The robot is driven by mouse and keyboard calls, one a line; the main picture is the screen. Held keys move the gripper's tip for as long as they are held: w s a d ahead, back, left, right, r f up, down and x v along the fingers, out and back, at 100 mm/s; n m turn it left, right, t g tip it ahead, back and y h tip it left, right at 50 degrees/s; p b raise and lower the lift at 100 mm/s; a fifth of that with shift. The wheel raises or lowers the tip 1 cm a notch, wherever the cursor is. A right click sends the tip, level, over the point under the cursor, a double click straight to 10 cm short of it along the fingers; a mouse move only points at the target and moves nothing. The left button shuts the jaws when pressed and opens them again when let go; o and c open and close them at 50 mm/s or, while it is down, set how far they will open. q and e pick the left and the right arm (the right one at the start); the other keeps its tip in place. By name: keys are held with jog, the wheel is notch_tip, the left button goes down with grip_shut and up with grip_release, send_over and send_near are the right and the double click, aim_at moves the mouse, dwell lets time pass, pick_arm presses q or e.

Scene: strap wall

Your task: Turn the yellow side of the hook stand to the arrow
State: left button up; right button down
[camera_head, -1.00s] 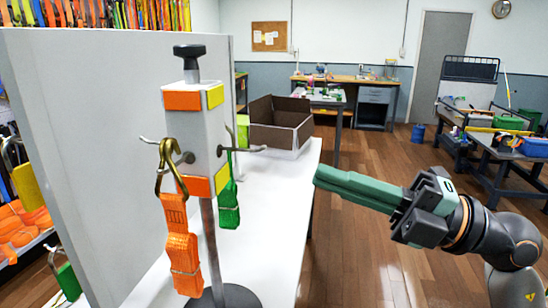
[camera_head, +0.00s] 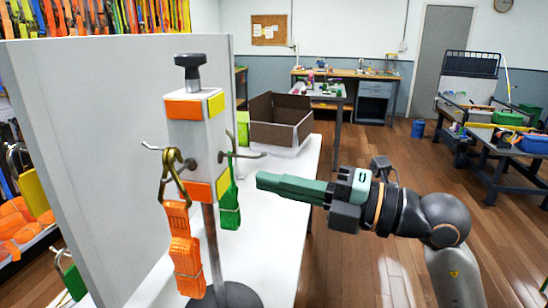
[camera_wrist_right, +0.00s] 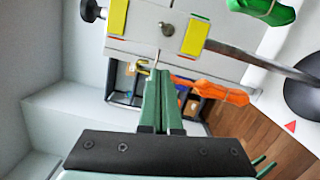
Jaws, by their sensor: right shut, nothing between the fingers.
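The hook stand (camera_head: 196,135) is a white block with a black knob on a metal pole. In the head view an orange-marked face is at front left and a yellow-marked face on the right. An orange strap (camera_head: 184,255) hangs by a brass hook; a green strap (camera_head: 229,205) hangs on the right. My right gripper (camera_head: 262,181) is shut and empty, right of the stand. The right wrist view shows its fingers (camera_wrist_right: 161,78) close to the stand's yellow-marked face (camera_wrist_right: 157,32). My left gripper is out of view.
A grey panel (camera_head: 110,170) stands left of and behind the stand. The stand's white table (camera_head: 285,215) holds an open dark bin (camera_head: 283,119) at its far end. Several hooks stick out from the block. Open wooden floor lies to the right.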

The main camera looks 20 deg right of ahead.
jog(key=w, duration=0.1)
jog(key=w+d, duration=0.1)
jog(key=w, duration=0.2)
jog(key=shift+d+r, duration=0.15)
jog(key=shift+r, duration=0.2)
jog(key=shift+w, duration=0.1)
jog(key=shift+w+d+f+n+g+y, duration=0.1)
jog(key=shift+w+d+n+g+y, duration=0.15)
jog(key=shift+n+g, duration=0.2)
jog(key=shift+w+d+g+y, duration=0.1)
jog(key=shift+w+g+y, duration=0.15)
jog(key=shift+g, duration=0.1)
